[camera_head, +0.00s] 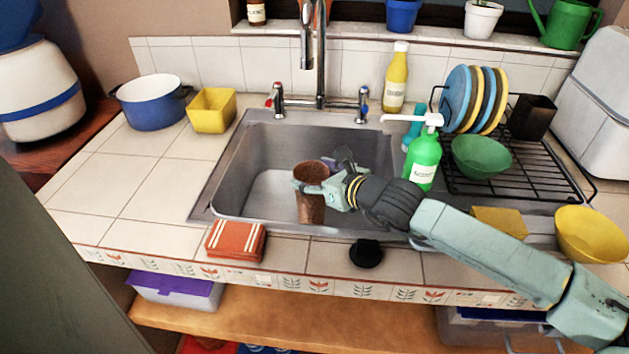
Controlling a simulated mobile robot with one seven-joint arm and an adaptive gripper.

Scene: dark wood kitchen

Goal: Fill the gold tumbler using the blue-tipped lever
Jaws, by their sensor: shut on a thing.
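The tumbler (311,207), a brownish copper-gold cup, stands upright in my gripper (312,184) over the front part of the sink (240,200). My gripper is shut on it from the right, near its rim. Whether its base touches the sink floor I cannot tell. The blue-tipped lever (363,103) is at the right of the tap, behind the sink. A red-tipped lever (276,98) is at the left. The tall tap (320,60) rises between them. No water shows.
A green soap bottle (424,160) stands right of the sink, close to my arm. A dish rack (540,170) with plates and a green bowl (482,156) is further right. A folded orange cloth (236,241) and a black stopper (366,254) lie on the front counter.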

